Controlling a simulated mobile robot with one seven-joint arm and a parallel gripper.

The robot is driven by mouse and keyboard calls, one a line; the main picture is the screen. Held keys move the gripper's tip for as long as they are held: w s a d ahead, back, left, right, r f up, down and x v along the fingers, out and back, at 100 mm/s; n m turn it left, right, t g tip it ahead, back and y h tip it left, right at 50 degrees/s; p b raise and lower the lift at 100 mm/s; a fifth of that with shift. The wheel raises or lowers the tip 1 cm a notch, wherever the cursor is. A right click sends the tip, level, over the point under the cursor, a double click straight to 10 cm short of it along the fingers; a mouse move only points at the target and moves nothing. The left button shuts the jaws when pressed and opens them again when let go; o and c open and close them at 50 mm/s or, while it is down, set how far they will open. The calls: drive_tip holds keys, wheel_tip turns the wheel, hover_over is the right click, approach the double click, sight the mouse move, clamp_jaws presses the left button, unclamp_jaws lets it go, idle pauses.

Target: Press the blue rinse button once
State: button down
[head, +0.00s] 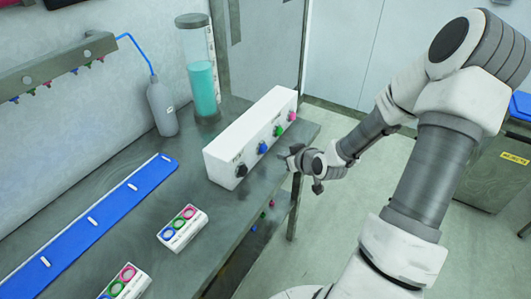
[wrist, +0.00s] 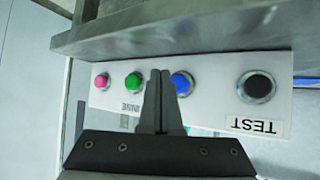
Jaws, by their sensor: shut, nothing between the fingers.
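The blue rinse button (head: 263,148) is on the front of a white control box (head: 232,148) on the bench. The same row has a black button (head: 241,170), a green one (head: 277,131) and a pink one (head: 292,116). In the wrist view the blue button (wrist: 181,83) shows just right of my fingertips, partly hidden by them. The green button (wrist: 133,81) is just left of them. My gripper (wrist: 160,76) is shut and empty. In the head view my gripper (head: 287,158) is in front of the box, right of the blue button; I cannot tell any contact.
A cylinder of teal liquid (head: 203,88) and a grey bottle (head: 162,107) stand behind the box. A blue strip (head: 90,225) and two small white three-ring blocks (head: 183,228) (head: 126,284) lie on the bench. The floor (head: 345,215) right of the bench is open.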

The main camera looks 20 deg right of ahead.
drive_tip(key=shift+w+a+b, duration=0.35)
drive_tip(key=shift+w+a, duration=0.45)
drive_tip(key=shift+w, duration=0.2)
drive_tip(key=shift+w, duration=0.1)
idle(1.3)
drive_tip(key=shift+w+a, duration=0.25)
drive_tip(key=shift+w+a+b, duration=0.3)
drive_tip(key=shift+w+b, duration=0.1)
drive_tip(key=shift+b, duration=0.05)
idle(1.0)
drive_tip(key=shift+s, duration=0.1)
drive_tip(key=shift+s+d+p, duration=0.3)
drive_tip(key=shift+s+d, duration=0.25)
drive_tip(key=shift+s, duration=0.1)
drive_tip(key=s+d+p, duration=0.1)
drive_tip(key=s, duration=0.1)
drive_tip(key=s+d, duration=0.2)
drive_tip(key=shift+p, duration=0.4)
